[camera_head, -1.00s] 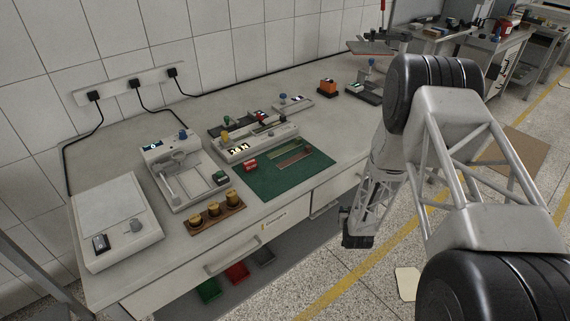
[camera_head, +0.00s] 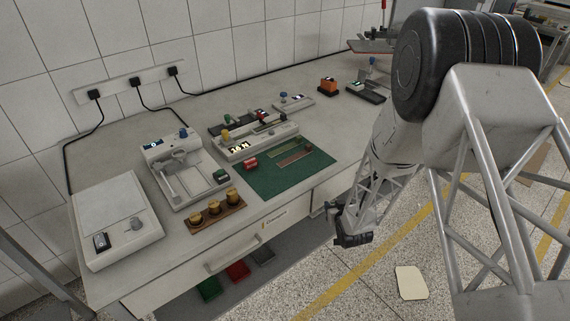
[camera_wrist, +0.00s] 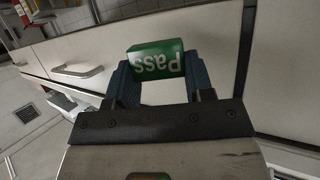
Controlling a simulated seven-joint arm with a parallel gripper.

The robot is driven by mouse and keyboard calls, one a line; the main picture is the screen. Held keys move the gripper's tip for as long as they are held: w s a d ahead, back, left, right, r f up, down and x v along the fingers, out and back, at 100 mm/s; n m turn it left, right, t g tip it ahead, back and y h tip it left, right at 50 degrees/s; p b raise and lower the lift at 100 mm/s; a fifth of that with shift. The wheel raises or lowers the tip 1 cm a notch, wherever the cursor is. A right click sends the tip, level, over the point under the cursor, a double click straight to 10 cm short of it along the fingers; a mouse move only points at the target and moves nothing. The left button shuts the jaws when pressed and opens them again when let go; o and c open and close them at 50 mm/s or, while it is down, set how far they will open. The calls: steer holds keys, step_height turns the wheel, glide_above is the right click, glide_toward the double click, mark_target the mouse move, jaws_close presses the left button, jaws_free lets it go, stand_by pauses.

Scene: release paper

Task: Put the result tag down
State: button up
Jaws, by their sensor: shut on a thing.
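The result tag (camera_wrist: 152,52) is a small green block with white "Pass" lettering, upside down in the wrist view. My gripper (camera_wrist: 161,67) is shut on it, with one blue finger at each side. In the wrist view the pale drawer fronts of the bench lie behind the tag. In the head view my wrist hangs in front of the bench's front edge, right of the green mat (camera_head: 272,187). The tag cannot be made out there.
On the bench (camera_head: 120,150) stand a scale (camera_head: 115,205), a device with a clear lid (camera_head: 180,180), a wooden rack with brass weights (camera_head: 230,212) and a long display device (camera_head: 240,150). Bare benchtop lies right of the mat.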

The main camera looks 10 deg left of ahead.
steer(key=s+a+r+n+g+y, duration=0.1)
steer(key=s+a+r, duration=0.3)
steer(key=r, duration=0.3)
steer(key=s+a+r+n+g+y, duration=0.1)
steer(key=s+a+r+n+y, duration=0.1)
steer(key=s+a+r, duration=0.3)
steer(key=s+a+r+n+g+y, duration=0.1)
steer(key=s+a+r, duration=0.4)
steer(key=r, duration=0.5)
steer(key=shift+s+r+n+y, duration=0.2)
steer(key=shift+s+n+y, duration=0.5)
steer(key=shift+s, duration=0.55)
glide_above(278, 176)
steer(key=shift+s+f, duration=0.1)
steer(key=shift+f, duration=0.7)
steer(key=shift+f, duration=1.75)
steer(key=shift+f, duration=0.1)
steer(key=o, duration=0.9)
